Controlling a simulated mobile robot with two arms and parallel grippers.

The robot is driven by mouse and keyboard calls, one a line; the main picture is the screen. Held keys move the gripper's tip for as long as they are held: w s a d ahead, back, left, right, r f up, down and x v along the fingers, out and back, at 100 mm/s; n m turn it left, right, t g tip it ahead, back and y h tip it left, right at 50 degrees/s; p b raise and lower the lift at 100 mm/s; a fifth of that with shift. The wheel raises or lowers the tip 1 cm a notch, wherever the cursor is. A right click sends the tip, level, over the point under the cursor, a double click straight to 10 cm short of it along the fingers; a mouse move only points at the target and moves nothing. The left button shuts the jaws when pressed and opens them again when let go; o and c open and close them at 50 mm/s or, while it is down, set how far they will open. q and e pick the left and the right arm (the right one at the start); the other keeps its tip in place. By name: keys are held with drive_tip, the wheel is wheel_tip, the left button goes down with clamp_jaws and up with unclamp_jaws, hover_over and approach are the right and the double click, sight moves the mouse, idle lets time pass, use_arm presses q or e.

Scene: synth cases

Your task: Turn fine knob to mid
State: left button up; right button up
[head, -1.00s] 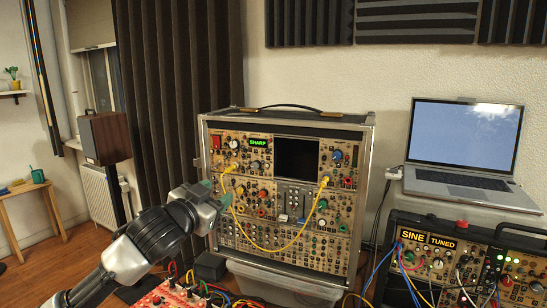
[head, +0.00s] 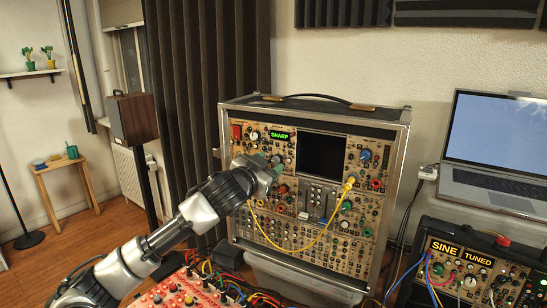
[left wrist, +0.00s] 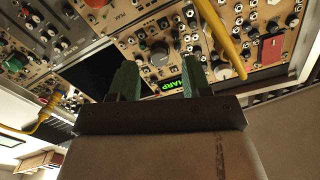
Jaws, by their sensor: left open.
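The synth case (head: 407,125) stands upright with its panel facing me. Its green display (head: 281,135) reads SHARP; it also shows upside down in the left wrist view (left wrist: 168,86). My left gripper (head: 272,163) is in front of the panel just below this display and hides part of it. In the left wrist view my left gripper (left wrist: 160,76) is open, with green fingers spread. A large dark round knob (left wrist: 157,54) appears between and beyond the fingertips. I cannot read a "fine" label or see contact. My right gripper is not in view.
A yellow patch cable (head: 318,241) hangs across the panel and passes close to the fingers in the left wrist view (left wrist: 226,42). A red panel (head: 180,292) with cables lies below my arm. A laptop (head: 498,140) and a second case (head: 465,262) stand at right.

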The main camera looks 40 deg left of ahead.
sight(277, 159)
use_arm(q)
drive_tip(key=shift+p+x, duration=0.35)
drive_tip(key=shift+x, duration=0.85)
drive_tip(key=shift+w, duration=0.2)
drive_tip(key=shift+c, duration=0.6)
clamp_jaws()
drive_tip(key=shift+r+m, duration=0.1)
drive_tip(key=shift+m, duration=0.2)
